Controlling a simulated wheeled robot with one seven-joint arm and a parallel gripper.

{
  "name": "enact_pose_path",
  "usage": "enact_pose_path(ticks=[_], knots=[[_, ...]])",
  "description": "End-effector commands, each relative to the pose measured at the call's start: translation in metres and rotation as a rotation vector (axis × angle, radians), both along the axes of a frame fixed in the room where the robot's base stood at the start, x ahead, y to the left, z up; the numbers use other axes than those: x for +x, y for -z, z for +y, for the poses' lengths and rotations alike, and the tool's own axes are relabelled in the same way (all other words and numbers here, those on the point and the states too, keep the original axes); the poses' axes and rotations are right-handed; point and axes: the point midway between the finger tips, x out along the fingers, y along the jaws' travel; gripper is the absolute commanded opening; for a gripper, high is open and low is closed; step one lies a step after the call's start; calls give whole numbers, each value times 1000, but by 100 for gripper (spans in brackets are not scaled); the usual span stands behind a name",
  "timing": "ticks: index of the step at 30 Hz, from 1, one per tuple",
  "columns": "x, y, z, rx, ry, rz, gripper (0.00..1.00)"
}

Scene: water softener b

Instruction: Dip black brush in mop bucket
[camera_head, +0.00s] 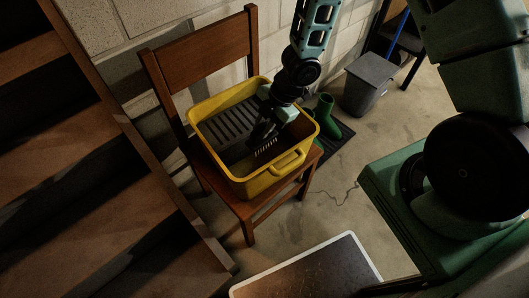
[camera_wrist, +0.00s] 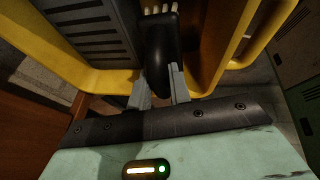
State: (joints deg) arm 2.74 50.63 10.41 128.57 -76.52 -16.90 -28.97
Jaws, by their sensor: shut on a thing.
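The yellow mop bucket (camera_head: 195,116) stands on the seat of a wooden chair, with a dark slatted grate (camera_head: 226,124) inside at its left. The black brush (camera_head: 262,134) is inside the bucket's opening, with pale bristles showing at its lower end. My gripper (camera_head: 270,117) reaches down over the bucket and is shut on the brush. In the wrist view, the fingers (camera_wrist: 159,88) clasp the brush's dark body (camera_wrist: 157,48), and pale bristles point away at the top. The yellow bucket wall (camera_wrist: 208,52) surrounds it. I cannot tell whether the bristles touch the bottom.
The wooden chair (camera_head: 205,47) has its backrest behind the bucket. Wooden shelves (camera_head: 95,165) stand close on the left. Green boots (camera_head: 324,107) and a grey bin (camera_head: 367,84) are to the right. A framed panel (camera_head: 315,272) lies in front.

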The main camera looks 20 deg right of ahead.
Motion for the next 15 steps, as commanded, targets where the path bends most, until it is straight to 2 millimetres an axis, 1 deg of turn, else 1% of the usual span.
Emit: enact_pose_path(ticks=[1,15], knots=[[0,-10,0,0,0,0,1],[0,-53,0,0,-1,0,1]])
